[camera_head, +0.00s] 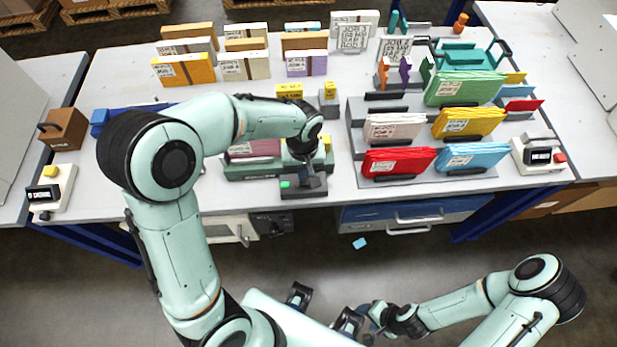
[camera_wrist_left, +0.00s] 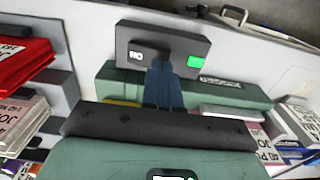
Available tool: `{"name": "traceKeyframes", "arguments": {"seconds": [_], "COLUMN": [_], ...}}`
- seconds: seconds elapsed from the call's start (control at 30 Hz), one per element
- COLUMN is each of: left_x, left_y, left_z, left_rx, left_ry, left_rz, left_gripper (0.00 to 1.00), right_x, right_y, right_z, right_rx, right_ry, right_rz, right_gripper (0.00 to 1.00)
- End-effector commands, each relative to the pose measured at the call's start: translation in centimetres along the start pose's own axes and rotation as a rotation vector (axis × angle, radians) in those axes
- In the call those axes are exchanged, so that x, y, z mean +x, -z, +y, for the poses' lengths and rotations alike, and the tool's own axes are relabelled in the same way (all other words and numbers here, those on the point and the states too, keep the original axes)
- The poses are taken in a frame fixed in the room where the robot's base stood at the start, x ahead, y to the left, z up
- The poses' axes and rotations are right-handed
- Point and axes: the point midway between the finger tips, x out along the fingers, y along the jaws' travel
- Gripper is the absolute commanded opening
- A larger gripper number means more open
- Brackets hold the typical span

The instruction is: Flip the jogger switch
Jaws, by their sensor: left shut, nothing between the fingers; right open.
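The jogger is a long green machine (camera_head: 262,172) at the front middle of the table. A dark switch box (camera_head: 303,192) stands at its front edge, with a lit green lamp. In the left wrist view the dark box (camera_wrist_left: 135,38) shows a small plate (camera_wrist_left: 148,55) reading ON upside down and the green lamp (camera_wrist_left: 194,62). My left gripper (camera_head: 312,180) is shut and empty, its fingertips (camera_wrist_left: 160,68) at the box beside the plate; I cannot tell whether they touch. The fingers partly hide the switch area. My right gripper (camera_head: 370,320) is open, low in front of the table.
A stepped rack (camera_head: 352,140) with coloured packets stands right of the jogger. Packaged books (camera_head: 185,70) stand at the back. A small control box (camera_head: 50,190) is at the left front and another (camera_head: 538,155) at the right. Drawers (camera_head: 410,215) hang below the tabletop.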

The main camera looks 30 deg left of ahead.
Motion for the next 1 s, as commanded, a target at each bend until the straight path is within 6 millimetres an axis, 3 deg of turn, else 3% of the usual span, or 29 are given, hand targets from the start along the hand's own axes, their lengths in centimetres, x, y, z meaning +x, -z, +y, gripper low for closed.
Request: {"name": "traceKeyframes", "arguments": {"seconds": [1.0], "left_x": [1.1], "left_y": [0.0], "left_z": [0.0], "left_rx": [0.0], "left_ry": [0.0], "left_rz": [-0.001], "left_gripper": [0.0], "right_x": [0.8], "right_y": [-0.2], "right_z": [0.4], "right_rx": [0.001], "right_ry": [-0.001], "right_rz": [-0.004], "right_gripper": [0.57]}}
